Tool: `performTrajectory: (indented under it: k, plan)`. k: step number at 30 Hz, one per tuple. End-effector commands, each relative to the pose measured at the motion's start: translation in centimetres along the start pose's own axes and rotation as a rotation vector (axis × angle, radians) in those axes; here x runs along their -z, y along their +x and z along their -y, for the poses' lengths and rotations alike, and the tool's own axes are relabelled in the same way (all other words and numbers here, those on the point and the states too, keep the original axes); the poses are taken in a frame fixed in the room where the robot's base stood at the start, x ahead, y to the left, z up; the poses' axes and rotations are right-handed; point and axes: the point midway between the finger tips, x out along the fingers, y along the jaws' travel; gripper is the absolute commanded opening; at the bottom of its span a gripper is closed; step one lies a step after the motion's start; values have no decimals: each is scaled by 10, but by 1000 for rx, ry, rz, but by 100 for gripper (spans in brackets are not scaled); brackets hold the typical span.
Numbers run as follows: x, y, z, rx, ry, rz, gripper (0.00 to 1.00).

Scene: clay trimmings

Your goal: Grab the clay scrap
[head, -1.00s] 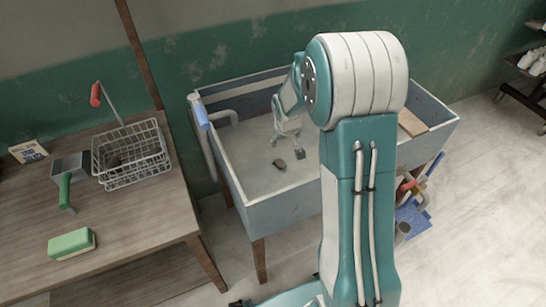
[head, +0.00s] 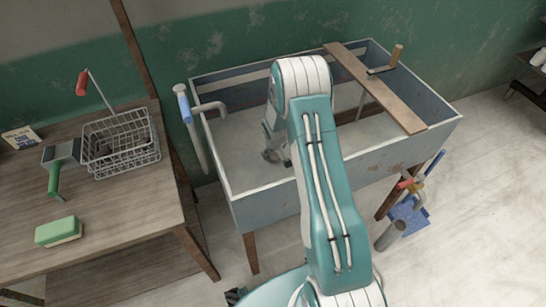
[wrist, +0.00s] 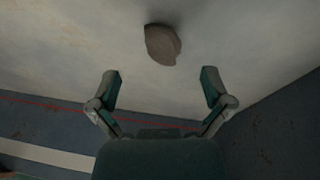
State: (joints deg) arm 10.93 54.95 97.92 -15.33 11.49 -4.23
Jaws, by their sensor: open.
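The clay scrap (wrist: 162,44) is a rough grey-brown lump lying on the pale floor of the trough in the wrist view. My gripper (wrist: 160,88) is open and empty, its two fingers spread wide apart. The scrap shows beyond the fingertips, roughly centred between them and not touched. In the head view my gripper (head: 272,155) is low inside the trough (head: 275,203), partly hidden by my arm. I cannot make out the scrap in that view.
A wooden board (head: 375,88) lies across the trough's right part. A pipe (head: 212,107) bends over its left wall. A table at left holds a wire basket (head: 122,150), a green-handled scraper (head: 56,178) and a green sponge (head: 58,232). The trough walls stand close around my gripper.

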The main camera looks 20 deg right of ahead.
Motion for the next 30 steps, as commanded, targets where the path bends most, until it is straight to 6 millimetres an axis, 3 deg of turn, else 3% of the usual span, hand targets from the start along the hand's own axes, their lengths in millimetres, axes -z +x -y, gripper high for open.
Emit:
performTrajectory:
  k: [9,17,18,21,24,30]
  plan:
    - [0,42,4,-1,-1,1,99]
    - [1,45,3,-1,-1,0,99]
    - [0,45,3,-1,-1,0,90]
    - [0,45,3,-1,-1,0,46]
    - [0,45,4,-1,-1,0,8]
    - [0,46,4,-1,-1,1,8]
